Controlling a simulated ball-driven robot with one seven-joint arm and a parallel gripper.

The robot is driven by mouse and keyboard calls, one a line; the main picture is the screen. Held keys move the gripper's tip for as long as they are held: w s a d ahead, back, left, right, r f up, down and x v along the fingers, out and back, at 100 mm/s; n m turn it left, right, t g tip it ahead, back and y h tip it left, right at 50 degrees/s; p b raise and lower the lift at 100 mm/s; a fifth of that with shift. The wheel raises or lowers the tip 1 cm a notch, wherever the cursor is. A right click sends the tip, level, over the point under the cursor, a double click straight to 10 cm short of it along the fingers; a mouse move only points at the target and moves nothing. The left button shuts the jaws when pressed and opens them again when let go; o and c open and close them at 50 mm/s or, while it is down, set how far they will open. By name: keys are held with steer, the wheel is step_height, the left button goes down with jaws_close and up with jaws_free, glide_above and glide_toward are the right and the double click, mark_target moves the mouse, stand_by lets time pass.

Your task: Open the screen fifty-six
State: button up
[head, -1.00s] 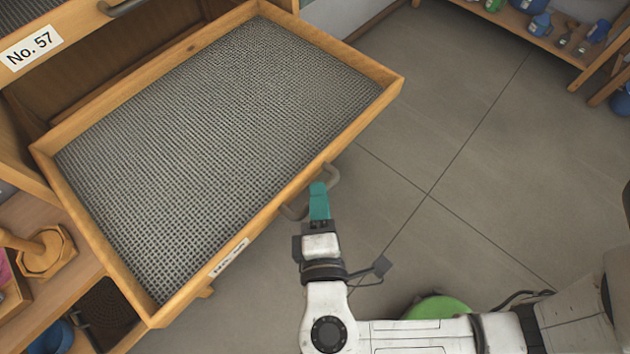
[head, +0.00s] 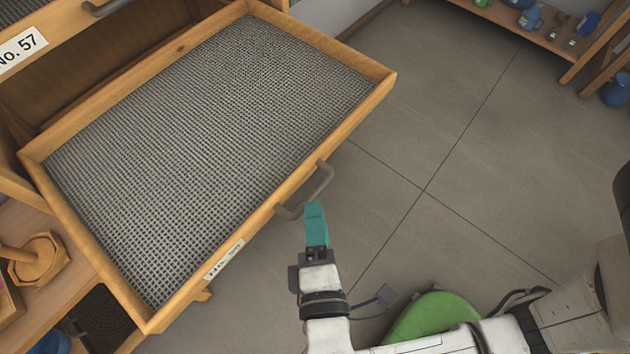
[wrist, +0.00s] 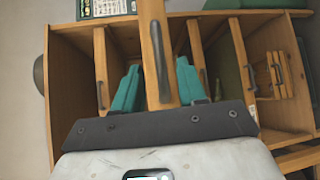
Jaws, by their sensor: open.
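The pulled-out screen (head: 205,150) is a wooden frame with grey mesh, standing far out of the cabinet in the head view. Its front label (head: 224,259) is seen at too steep an angle to read surely. Its grey handle (head: 306,192) is on the front edge. My gripper (head: 316,212), with teal fingers, is just off the front, close to the handle but apart from it. In the wrist view my gripper (wrist: 157,88) is open, its two fingers on either side of the screen's front board and handle (wrist: 159,62), holding nothing.
The drawer marked No. 57 (head: 22,46) is above and behind the screen. A shelf with bottles (head: 535,20) stands at the far right. The tiled floor (head: 440,140) between is clear.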

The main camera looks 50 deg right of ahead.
steer(key=v, duration=0.6)
stand_by(0.5)
steer(key=d+f+m+g+y, duration=1)
steer(key=d+f+m+y, duration=0.1)
steer(key=d+f, duration=0.5)
steer(key=shift+w+d+f+g, duration=0.2)
steer(key=shift+w+f+g, duration=0.05)
steer(key=shift+w+g, duration=0.1)
